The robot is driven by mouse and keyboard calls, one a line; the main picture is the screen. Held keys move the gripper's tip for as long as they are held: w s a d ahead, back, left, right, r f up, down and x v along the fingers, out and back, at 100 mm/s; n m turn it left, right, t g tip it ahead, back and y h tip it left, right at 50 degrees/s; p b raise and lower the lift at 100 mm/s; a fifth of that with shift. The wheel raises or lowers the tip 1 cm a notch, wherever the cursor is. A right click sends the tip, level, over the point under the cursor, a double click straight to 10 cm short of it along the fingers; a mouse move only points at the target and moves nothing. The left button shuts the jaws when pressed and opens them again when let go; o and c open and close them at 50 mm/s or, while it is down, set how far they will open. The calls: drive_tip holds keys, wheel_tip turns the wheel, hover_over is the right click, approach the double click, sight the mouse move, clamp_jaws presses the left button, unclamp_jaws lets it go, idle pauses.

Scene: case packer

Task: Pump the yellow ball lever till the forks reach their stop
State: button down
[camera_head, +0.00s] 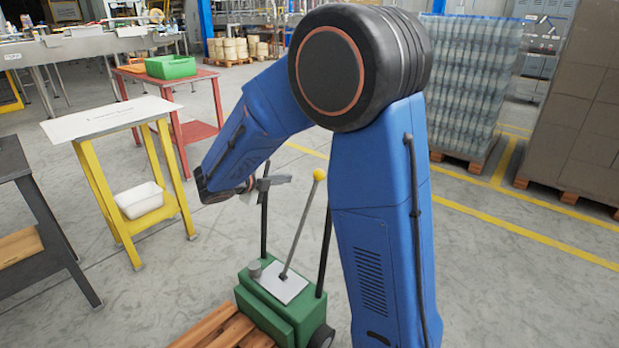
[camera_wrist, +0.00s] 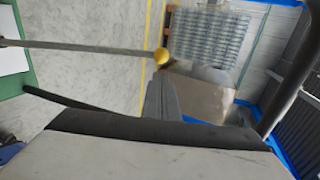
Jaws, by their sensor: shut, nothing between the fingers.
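The lever is a thin grey rod with a yellow ball (camera_head: 319,174) on its upper end. It rises at a tilt from a light plate (camera_head: 283,284) on the green pump unit (camera_head: 265,312). My gripper (camera_head: 288,179) is shut and empty, just left of the yellow ball in the head view. In the wrist view the yellow ball (camera_wrist: 161,56) shows just beyond the tip of my shut fingers (camera_wrist: 161,82), apart from them as far as I can tell. Part of the unit is hidden behind my arm, and the forks cannot be made out.
A wooden pallet (camera_head: 222,328) lies at the unit's front left. Dark upright bars stand on the unit beside the lever. Wrapped stacks (camera_head: 468,85) stand at the back right. The floor between is clear.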

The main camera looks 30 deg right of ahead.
sight(315, 176)
drive_tip(key=shift+w, duration=0.15)
drive_tip(key=x, duration=1.4)
idle(0.4)
